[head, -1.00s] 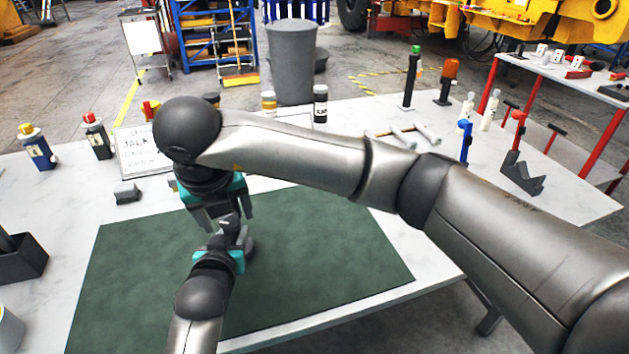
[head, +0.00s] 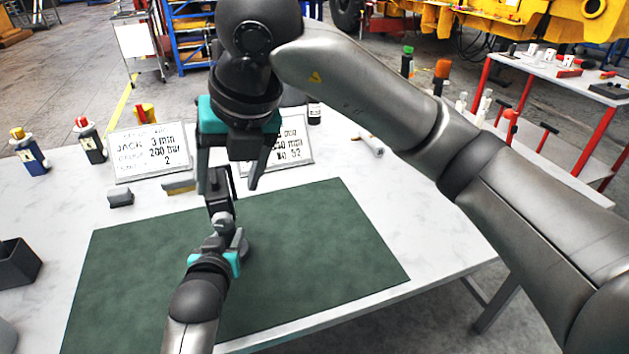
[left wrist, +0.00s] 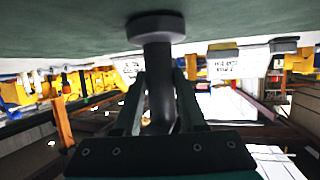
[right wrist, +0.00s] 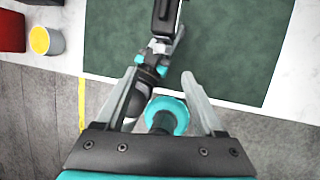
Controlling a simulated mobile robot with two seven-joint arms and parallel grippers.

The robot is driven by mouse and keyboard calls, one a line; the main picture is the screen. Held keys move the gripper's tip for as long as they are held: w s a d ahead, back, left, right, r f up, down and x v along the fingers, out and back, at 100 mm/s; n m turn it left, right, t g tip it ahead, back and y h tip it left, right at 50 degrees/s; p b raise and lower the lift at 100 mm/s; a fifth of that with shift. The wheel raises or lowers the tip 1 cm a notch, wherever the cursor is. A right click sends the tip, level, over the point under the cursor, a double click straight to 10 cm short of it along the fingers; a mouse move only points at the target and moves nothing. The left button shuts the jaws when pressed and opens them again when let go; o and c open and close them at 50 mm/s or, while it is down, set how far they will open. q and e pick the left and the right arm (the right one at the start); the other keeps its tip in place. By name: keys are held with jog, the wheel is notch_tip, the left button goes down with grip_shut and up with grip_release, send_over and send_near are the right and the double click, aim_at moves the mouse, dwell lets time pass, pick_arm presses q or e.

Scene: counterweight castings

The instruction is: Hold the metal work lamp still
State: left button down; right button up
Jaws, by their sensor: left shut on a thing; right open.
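The metal work lamp stands on the green mat (head: 320,240), its dark head (head: 219,188) upright above my left gripper. In the left wrist view its dark grey post (left wrist: 160,85) and round base (left wrist: 155,27) show, the base against the mat. My left gripper (head: 228,235) is shut on the post, one finger on each side. My right gripper (head: 232,182) is open, its fingers pointing down by the lamp head. In the right wrist view no thing is clearly held between its fingers (right wrist: 163,82); the lamp head (right wrist: 166,15) shows beyond my left gripper.
A JACK sign (head: 150,150) and a second, partly hidden sign (head: 297,150) stand behind the mat. A small grey block (head: 120,198) and several bottles are at the left. A dark box (head: 18,262) sits at the left edge. The mat's right half is bare.

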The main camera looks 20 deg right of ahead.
jog(key=shift+w+a+r+m+g+h, duration=0.65)
jog(key=shift+w+a+g+h, duration=1.4)
jog(key=shift+a+h, duration=1.15)
jog(key=shift+t, duration=0.25)
jog(key=x, duration=1.2)
jog(key=shift+w+a+f, duration=0.1)
jog(key=shift+a+f, duration=0.25)
jog(key=y, duration=0.3)
jog(key=d+y, duration=0.1)
jog(key=y, duration=0.2)
jog(key=d+r, duration=0.3)
jog(key=r, duration=0.9)
jog(key=m+t+y, duration=0.2)
jog(key=m+y, duration=1.2)
jog(key=m, duration=0.2)
send_near(224, 215)
jog(key=w+d, duration=0.2)
jog(key=d, duration=0.4)
jog(key=shift+w+r, duration=0.15)
jog(key=shift+r, duration=0.1)
